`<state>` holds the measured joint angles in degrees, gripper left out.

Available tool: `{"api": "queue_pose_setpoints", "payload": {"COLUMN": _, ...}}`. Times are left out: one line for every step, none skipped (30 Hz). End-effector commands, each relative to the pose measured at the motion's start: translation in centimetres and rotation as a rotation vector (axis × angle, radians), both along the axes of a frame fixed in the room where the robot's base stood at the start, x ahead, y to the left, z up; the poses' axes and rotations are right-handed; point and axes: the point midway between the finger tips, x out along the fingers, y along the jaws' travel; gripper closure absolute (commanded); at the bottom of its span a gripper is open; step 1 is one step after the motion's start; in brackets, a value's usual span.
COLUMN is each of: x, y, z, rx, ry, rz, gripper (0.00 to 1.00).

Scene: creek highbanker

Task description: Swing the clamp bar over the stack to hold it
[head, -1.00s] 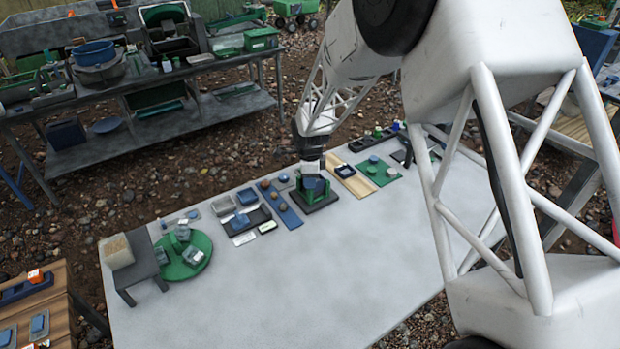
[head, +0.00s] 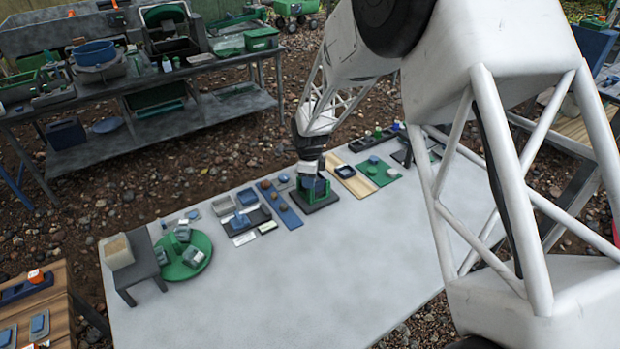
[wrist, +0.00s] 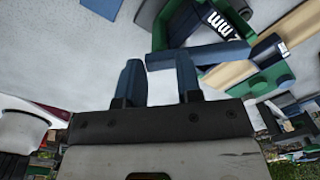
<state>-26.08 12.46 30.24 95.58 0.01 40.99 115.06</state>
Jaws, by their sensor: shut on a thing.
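The dark base (head: 322,204) with its green holder (head: 303,196) stands near the table's far edge, with a dark blue stack (head: 321,186) inside. In the wrist view, the stack (wrist: 205,32) shows a black side with white "mm" lettering between green walls (wrist: 159,30). The blue clamp bar (wrist: 222,52) runs along the stack's near side; I cannot tell whether any of it lies over the top. My gripper (wrist: 158,62) is shut on the bar's left end, which sits between the fingertips. In the head view, my gripper (head: 308,172) hides part of the holder.
To the left are a blue strip (head: 280,208) with brown balls, a dark tray (head: 246,220) and a green turntable (head: 183,257). To the right are a wooden board (head: 352,181) and a green board (head: 379,173). The table's front (head: 280,290) is clear.

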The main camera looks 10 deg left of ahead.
Motion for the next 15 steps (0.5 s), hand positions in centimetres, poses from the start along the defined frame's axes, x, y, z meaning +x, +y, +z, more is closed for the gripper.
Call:
{"api": "queue_pose_setpoints", "payload": {"x": -0.67, "y": 0.0, "z": -2.04, "rx": -0.007, "ry": 0.019, "rz": 0.001, "gripper": 0.66}}
{"api": "queue_pose_setpoints", "payload": {"x": -0.67, "y": 0.0, "z": -2.05, "rx": -0.007, "ry": 0.019, "rz": 0.001, "gripper": 0.64}}
{"api": "queue_pose_setpoints", "payload": {"x": -0.68, "y": -0.01, "z": -2.05, "rx": -0.007, "ry": 0.019, "rz": 0.002, "gripper": 0.64}}
{"api": "queue_pose_setpoints", "payload": {"x": -0.69, "y": -0.02, "z": -2.06, "rx": -0.007, "ry": 0.02, "rz": 0.002, "gripper": 0.64}}
{"api": "queue_pose_setpoints", "payload": {"x": -0.69, "y": -0.02, "z": -2.06, "rx": -0.007, "ry": 0.02, "rz": 0.002, "gripper": 0.64}}
{"api": "queue_pose_setpoints", "payload": {"x": -0.69, "y": -0.03, "z": -2.07, "rx": -0.007, "ry": 0.02, "rz": 0.002, "gripper": 0.64}}
{"api": "queue_pose_setpoints", "payload": {"x": -0.7, "y": -0.04, "z": -2.07, "rx": -0.007, "ry": 0.02, "rz": 0.002, "gripper": 0.64}}
{"api": "queue_pose_setpoints", "payload": {"x": -0.7, "y": -0.04, "z": -2.08, "rx": -0.007, "ry": 0.02, "rz": 0.002, "gripper": 0.64}}
{"api": "queue_pose_setpoints", "payload": {"x": -0.71, "y": -0.05, "z": -2.08, "rx": -0.008, "ry": 0.02, "rz": 0.002, "gripper": 0.64}}
{"api": "queue_pose_setpoints", "payload": {"x": -0.71, "y": -0.06, "z": -2.09, "rx": -0.008, "ry": 0.02, "rz": 0.002, "gripper": 0.64}}
{"api": "queue_pose_setpoints", "payload": {"x": -0.72, "y": -0.06, "z": -2.09, "rx": -0.008, "ry": 0.02, "rz": 0.002, "gripper": 0.64}}
{"api": "queue_pose_setpoints", "payload": {"x": -0.72, "y": -0.07, "z": -2.05, "rx": -0.008, "ry": 0.02, "rz": 0.002, "gripper": 0.64}}
{"api": "queue_pose_setpoints", "payload": {"x": -0.72, "y": -0.08, "z": -2.01, "rx": -0.008, "ry": 0.02, "rz": 0.002, "gripper": 0.64}}
{"api": "queue_pose_setpoints", "payload": {"x": -0.72, "y": -0.08, "z": -1.95, "rx": -0.008, "ry": 0.02, "rz": 0.002, "gripper": 0.64}}
{"api": "queue_pose_setpoints", "payload": {"x": -0.72, "y": -0.09, "z": -1.83, "rx": -0.008, "ry": 0.02, "rz": 0.002, "gripper": 0.64}}
